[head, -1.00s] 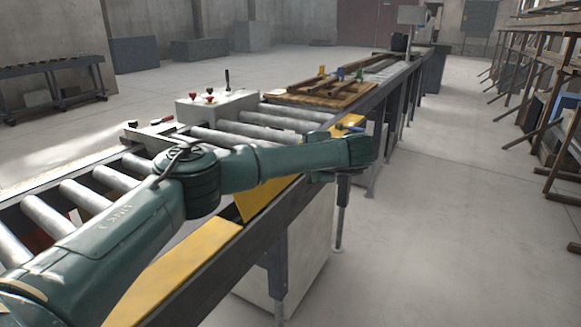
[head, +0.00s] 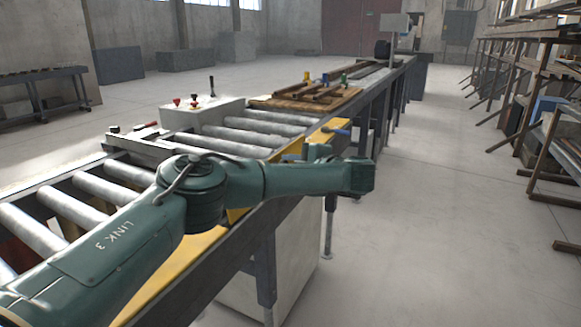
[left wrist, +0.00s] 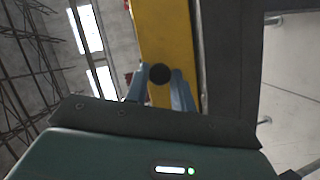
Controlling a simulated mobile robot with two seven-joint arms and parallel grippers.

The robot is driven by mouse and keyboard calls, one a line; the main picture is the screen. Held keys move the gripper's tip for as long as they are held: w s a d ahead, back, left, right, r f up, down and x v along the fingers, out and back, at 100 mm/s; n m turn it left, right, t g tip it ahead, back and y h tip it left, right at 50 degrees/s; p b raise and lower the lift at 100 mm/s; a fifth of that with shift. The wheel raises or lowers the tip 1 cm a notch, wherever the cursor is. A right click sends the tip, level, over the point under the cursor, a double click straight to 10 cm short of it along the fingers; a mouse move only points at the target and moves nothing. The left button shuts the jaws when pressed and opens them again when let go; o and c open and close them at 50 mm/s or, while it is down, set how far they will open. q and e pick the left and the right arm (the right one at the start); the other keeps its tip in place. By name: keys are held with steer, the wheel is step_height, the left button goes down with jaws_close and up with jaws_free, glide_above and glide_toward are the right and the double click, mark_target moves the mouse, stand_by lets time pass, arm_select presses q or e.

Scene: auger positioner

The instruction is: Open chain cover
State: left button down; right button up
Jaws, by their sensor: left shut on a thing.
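The chain cover is a long yellow panel along the near side of the roller conveyor. In the head view its near stretch (head: 187,262) shows below my forearm, and more yellow (head: 322,134) shows past the arm. In the left wrist view the yellow panel (left wrist: 166,35) runs up from between my fingers. My left gripper (left wrist: 160,84) is shut on a dark round knob (left wrist: 159,73) at the panel. In the head view the gripper (head: 318,152) is partly hidden behind my wrist, and the knob is hidden. My right gripper is not in view.
The conveyor's rollers (head: 233,147) lie behind my arm, with a control box (head: 203,113) on the far side. Wooden pieces (head: 305,97) lie farther along. Open floor (head: 430,220) lies to the right, up to a wooden rack (head: 545,100).

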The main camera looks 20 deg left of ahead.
arm_select(q)
steer(key=c, duration=1.2)
jaws_free()
steer(key=b+v, duration=0.1)
steer(key=v, duration=1.2)
steer(key=shift+d, duration=0.15)
